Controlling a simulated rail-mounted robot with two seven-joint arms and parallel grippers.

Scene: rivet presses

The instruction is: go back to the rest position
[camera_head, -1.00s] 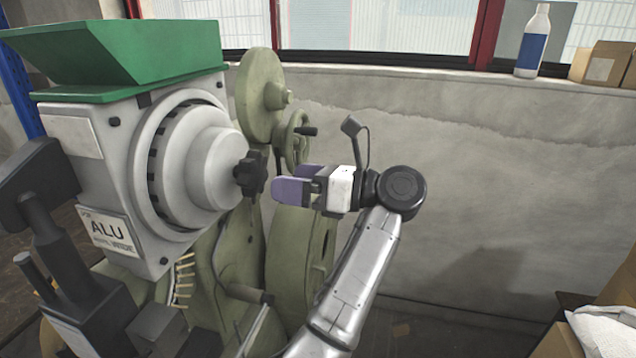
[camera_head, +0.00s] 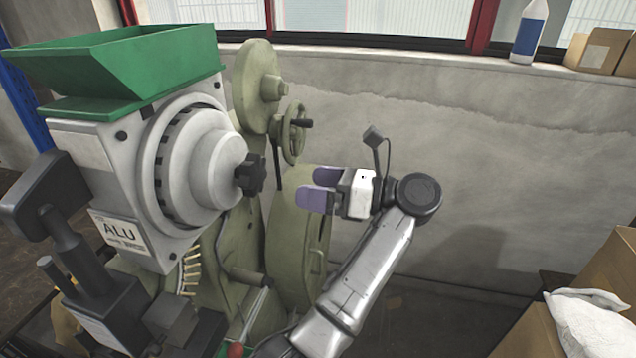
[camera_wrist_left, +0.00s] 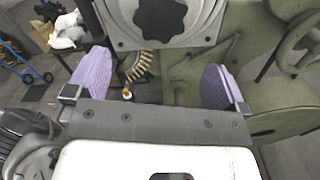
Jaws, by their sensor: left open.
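My left gripper (camera_head: 314,189) has purple finger pads. In the head view it is in front of the green press wheel, to the right of the black star knob (camera_head: 250,174) and apart from it. In the left wrist view the gripper (camera_wrist_left: 158,85) shows its two pads wide apart with nothing between them. The black knob (camera_wrist_left: 160,18) is beyond the pads at the top of that view. My right gripper is in neither view.
The rivet press has a green hopper (camera_head: 120,62), an ALU label (camera_head: 122,232), a handwheel (camera_head: 294,132) and a large wheel (camera_head: 300,240). Boxes and a white bag (camera_head: 585,325) stand at the lower right. A bottle (camera_head: 529,32) is on the sill. The space before the wall is clear.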

